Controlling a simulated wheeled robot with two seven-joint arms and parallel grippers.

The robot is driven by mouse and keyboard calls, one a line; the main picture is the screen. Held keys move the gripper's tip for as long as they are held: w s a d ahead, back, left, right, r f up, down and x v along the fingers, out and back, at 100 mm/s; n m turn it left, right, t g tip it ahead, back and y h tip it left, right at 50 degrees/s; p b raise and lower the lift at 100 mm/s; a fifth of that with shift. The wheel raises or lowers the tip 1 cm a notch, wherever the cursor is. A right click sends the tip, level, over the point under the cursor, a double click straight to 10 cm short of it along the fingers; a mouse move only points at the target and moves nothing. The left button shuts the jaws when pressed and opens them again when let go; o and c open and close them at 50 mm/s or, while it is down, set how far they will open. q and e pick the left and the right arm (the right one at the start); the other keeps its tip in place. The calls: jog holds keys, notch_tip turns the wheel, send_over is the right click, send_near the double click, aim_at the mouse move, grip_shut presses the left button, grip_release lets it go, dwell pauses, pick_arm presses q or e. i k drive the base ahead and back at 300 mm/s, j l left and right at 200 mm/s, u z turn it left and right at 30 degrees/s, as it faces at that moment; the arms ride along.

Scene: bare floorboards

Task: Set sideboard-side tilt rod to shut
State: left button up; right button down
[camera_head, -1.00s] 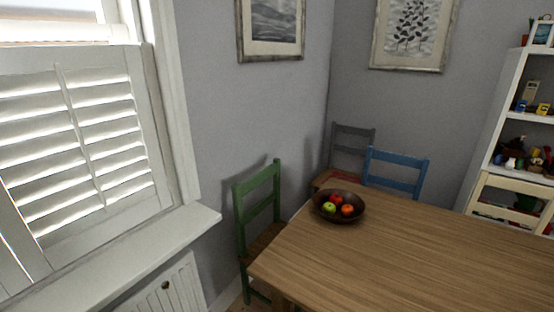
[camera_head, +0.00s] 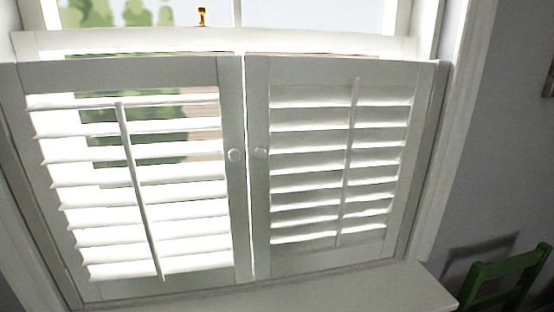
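Two white shutter panels fill the lower window, side by side, each with a round knob near the middle. The left panel's tilt rod (camera_head: 138,190) runs down its slats at a slant. Its slats (camera_head: 185,210) stand open, with bright light and greenery showing between them. The right panel's tilt rod (camera_head: 348,165) runs down slats (camera_head: 305,170) that are tilted much nearer to closed, with thin bright lines between them. The sideboard is not in view, so I cannot tell which rod is on its side. Neither of my grippers is in view.
A white window sill (camera_head: 350,292) juts out below the shutters. A green chair (camera_head: 505,275) stands at the lower right, near the grey wall (camera_head: 500,150). A small gold catch (camera_head: 201,16) sits on the window sash above.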

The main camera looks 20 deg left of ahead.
aim_at(119, 105)
jog(key=i+j+u, duration=0.15)
jog(key=u, duration=0.5)
jog(key=i+j+u, duration=0.1)
jog(key=u, duration=0.9)
jog(key=k+j+u, duration=0.15)
